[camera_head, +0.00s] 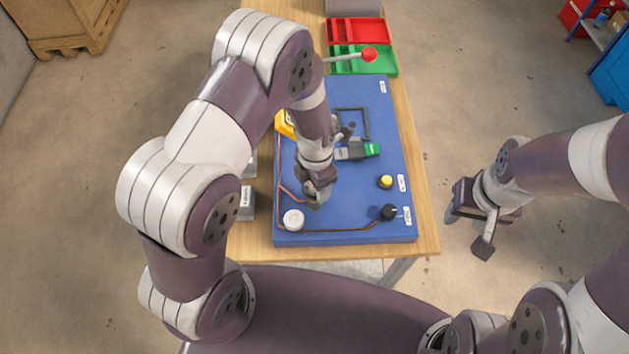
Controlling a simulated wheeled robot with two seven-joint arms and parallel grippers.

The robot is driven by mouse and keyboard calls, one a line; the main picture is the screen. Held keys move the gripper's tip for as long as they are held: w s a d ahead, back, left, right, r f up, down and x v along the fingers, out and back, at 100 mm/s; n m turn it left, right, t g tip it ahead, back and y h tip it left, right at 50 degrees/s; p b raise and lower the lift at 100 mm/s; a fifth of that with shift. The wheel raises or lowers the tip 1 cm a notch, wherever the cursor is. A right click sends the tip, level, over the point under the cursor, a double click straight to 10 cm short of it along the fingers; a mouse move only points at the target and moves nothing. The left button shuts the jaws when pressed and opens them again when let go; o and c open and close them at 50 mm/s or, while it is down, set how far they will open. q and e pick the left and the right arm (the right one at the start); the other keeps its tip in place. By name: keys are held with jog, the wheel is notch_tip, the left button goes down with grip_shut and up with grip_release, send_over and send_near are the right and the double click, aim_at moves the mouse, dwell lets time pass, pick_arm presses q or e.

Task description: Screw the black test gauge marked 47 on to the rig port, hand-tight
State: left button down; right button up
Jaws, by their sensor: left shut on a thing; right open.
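My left gripper (318,194) reaches down over the blue rig board (350,208) near its left side. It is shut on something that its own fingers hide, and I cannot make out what. The black test gauge and its number 47 cannot be picked out for certain. A round white-faced part (293,220) sits at the board's front left corner, joined to a copper pipe. A black fitting (388,212) stands at the front right by a small label; I cannot tell whether it is the rig port. My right gripper (469,231) is open and empty, off the table's right side.
A yellow button (385,181) and a green-ended grey valve (358,150) stand on the board. Red (358,31) and green (350,61) trays lie at the back. Grey labelled blocks (246,203) line the left edge.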

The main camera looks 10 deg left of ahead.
pick_arm(q)
jog(key=shift+w, duration=0.1)
jog(key=shift+f, duration=0.45)
dwell(0.4)
